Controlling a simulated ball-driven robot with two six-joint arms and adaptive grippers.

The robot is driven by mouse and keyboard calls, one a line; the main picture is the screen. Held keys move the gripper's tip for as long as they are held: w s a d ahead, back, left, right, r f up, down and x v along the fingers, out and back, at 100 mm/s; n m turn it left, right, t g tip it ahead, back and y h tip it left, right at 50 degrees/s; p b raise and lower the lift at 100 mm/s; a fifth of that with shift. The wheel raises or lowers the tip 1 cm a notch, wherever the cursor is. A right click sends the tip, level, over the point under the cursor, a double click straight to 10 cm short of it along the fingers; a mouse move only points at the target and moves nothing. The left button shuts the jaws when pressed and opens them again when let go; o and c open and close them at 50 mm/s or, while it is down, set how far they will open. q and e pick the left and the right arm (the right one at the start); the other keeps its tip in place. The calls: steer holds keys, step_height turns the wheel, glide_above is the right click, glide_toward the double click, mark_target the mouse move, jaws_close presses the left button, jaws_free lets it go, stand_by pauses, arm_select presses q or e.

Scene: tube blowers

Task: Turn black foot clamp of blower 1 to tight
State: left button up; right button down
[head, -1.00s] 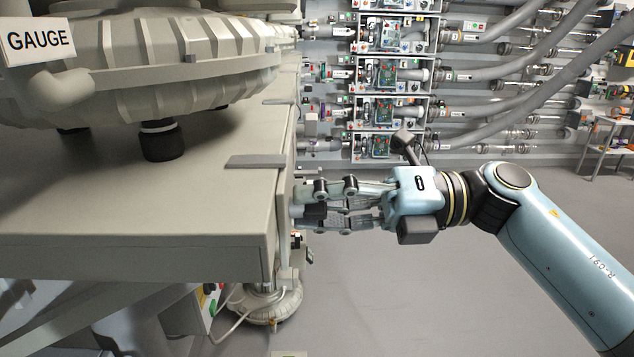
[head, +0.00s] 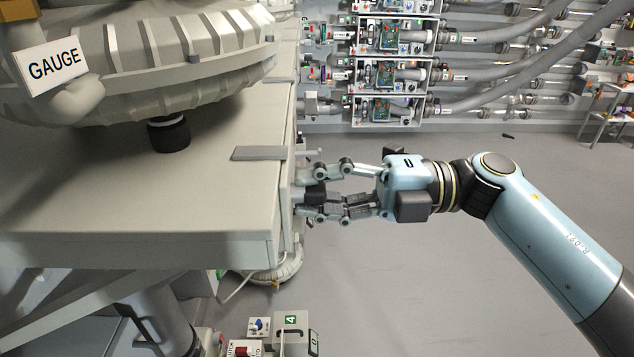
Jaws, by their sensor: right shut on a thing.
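A black knob (head: 315,193), which looks like the black foot clamp, sticks out from the right side of the grey bench. My right gripper (head: 313,192) reaches it from the right, with its fingers around it, one above and others below. It is shut on the knob; the fingertips partly hide it, and I cannot read any tight mark. The big ribbed grey blower (head: 170,65) stands on the bench at upper left. A black foot (head: 169,135) shows under it. My left gripper is out of view.
The bench top (head: 120,205) has a flat grey plate (head: 260,153) near its right edge. A GAUGE sign (head: 55,62) hangs at upper left. Small control boxes (head: 290,328) stand low at the bottom. Racks and pipes line the back wall; floor at right is clear.

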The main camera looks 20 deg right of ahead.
steer(key=c, duration=1.3)
jaws_free()
steer(key=v, duration=1.2)
